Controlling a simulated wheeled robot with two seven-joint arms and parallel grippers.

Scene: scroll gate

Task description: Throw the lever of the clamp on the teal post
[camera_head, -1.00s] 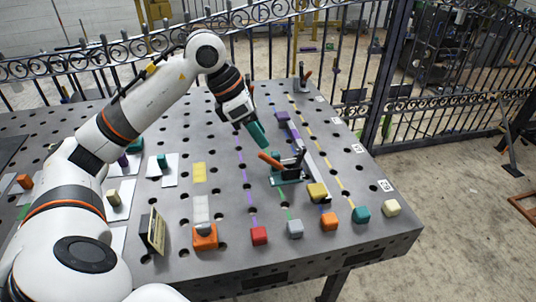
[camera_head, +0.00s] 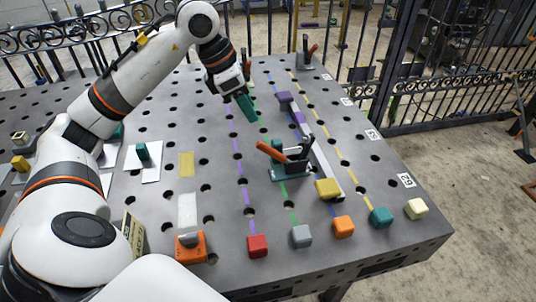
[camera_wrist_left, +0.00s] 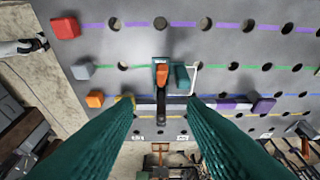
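The clamp (camera_head: 291,168) stands on a teal base (camera_head: 284,178) near the table's right side. Its orange lever handle (camera_head: 270,152) slants up to the left, and a dark upright part stands at its right. In the left wrist view the orange handle (camera_wrist_left: 161,75) lies near the picture's middle, with a teal piece (camera_wrist_left: 181,77) close beside it. My left gripper (camera_head: 247,108) has long teal fingers and is above the table, behind and left of the handle, apart from it. In the left wrist view its fingers (camera_wrist_left: 163,108) are spread with nothing between them. My right gripper is not in view.
A yellow block (camera_head: 327,188) and purple block (camera_head: 285,97) sit on a bar right of the clamp. Red (camera_head: 257,245), grey (camera_head: 301,236) and other cubes line the front edge. Another orange-handled clamp (camera_head: 307,56) stands at the back. A dark fence (camera_head: 390,65) rises behind.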

